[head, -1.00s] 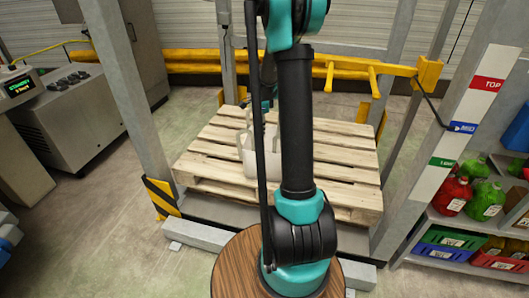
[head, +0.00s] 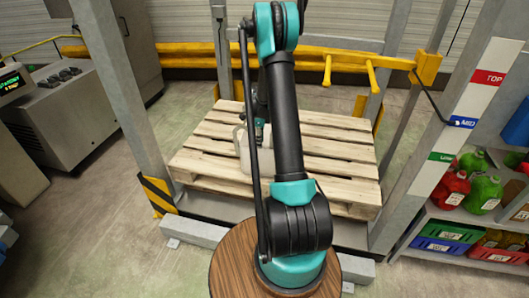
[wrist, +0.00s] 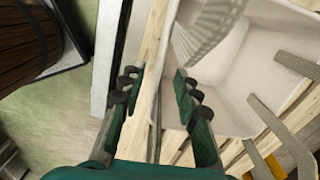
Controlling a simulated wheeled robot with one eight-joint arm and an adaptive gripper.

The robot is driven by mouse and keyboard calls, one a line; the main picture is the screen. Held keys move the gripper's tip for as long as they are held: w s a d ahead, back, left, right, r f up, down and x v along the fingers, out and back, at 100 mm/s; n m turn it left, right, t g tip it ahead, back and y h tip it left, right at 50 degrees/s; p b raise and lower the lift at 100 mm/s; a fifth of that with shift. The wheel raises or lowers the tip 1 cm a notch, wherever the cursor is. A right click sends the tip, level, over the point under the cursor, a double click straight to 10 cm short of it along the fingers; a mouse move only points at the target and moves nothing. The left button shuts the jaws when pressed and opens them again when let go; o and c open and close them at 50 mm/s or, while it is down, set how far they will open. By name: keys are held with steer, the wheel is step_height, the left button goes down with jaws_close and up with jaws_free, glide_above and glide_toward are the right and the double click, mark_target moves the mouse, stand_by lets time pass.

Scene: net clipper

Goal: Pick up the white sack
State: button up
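The white sack (head: 243,150) stands on the wooden pallet (head: 215,145), partly hidden behind my arm in the head view. In the wrist view the sack (wrist: 238,85) looks pale and open-topped, with its inside showing. My gripper (wrist: 156,76) is open, its two dark green fingers apart. The sack's left wall shows between the fingers, and the right finger overlaps the sack's opening in the picture. I cannot tell whether a finger touches it. In the head view only part of my wrist shows, just above the sack.
Grey posts (head: 130,100) flank the pallet, and a yellow rail (head: 390,60) runs behind it. A translucent ribbed shape (wrist: 205,30) lies over the sack's far side in the wrist view.

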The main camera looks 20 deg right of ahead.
step_height(320, 180, down, 6)
steer(key=shift+d+f, duration=0.2)
steer(key=shift+f, duration=0.05)
stand_by(0.4)
jaws_close()
stand_by(0.3)
